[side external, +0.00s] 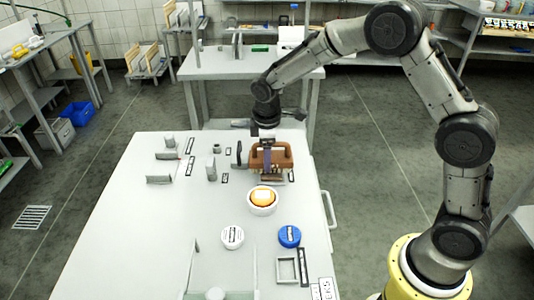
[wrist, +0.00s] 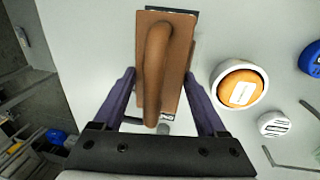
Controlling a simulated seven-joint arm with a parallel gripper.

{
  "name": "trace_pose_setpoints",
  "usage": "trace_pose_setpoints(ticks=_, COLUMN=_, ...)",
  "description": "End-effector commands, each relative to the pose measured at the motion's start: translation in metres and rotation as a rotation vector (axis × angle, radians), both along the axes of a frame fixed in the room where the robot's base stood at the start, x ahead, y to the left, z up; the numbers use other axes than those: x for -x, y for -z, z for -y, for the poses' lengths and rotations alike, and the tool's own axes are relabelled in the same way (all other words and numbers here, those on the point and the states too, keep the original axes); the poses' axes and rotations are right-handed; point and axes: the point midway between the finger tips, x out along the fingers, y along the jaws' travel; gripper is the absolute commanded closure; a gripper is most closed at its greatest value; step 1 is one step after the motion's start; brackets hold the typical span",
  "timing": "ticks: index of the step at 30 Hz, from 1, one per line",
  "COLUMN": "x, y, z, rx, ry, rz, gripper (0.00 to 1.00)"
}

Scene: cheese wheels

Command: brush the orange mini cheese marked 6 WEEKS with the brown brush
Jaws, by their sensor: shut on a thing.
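The brown brush (wrist: 173,72) has a block body with a raised handle, and it fills the middle of the wrist view. My gripper (wrist: 160,80) has one purple finger on each side of the brush body and is shut on it. In the side view my gripper (side external: 267,158) points down at the brush (side external: 282,156) at the table's far right part. The orange mini cheese (side external: 263,196) sits in a white round dish (side external: 262,209), in front of the brush. In the wrist view the cheese (wrist: 241,89) carries a white label, too small to read, and lies right of the brush.
A white-topped round item (side external: 232,236) and a blue round item (side external: 289,236) stand nearer the camera than the dish. Small grey holders and black label plates (side external: 190,144) lie at the table's far left. The white table's (side external: 150,230) left front is mostly clear.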

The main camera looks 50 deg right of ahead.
Motion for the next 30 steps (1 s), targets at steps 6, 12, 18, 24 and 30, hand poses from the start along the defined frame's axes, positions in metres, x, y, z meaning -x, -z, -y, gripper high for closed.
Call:
trace_pose_setpoints(ticks=6, x=-0.0003, y=0.0022, z=0.0000, rx=0.000, ry=0.000, rz=0.001, gripper=0.78)
trace_pose_setpoints(ticks=12, x=-0.0003, y=0.0044, z=0.0001, rx=0.001, ry=0.000, rz=0.001, gripper=0.78)
trace_pose_setpoints(ticks=18, x=-0.0002, y=0.0066, z=0.0001, rx=0.000, ry=0.000, rz=0.000, gripper=0.78)
trace_pose_setpoints(ticks=24, x=-0.0002, y=0.0066, z=0.0001, rx=0.000, ry=0.000, rz=0.000, gripper=0.78)
trace_pose_setpoints(ticks=30, x=-0.0002, y=0.0071, z=0.0001, rx=0.000, ry=0.000, rz=0.000, gripper=0.78)
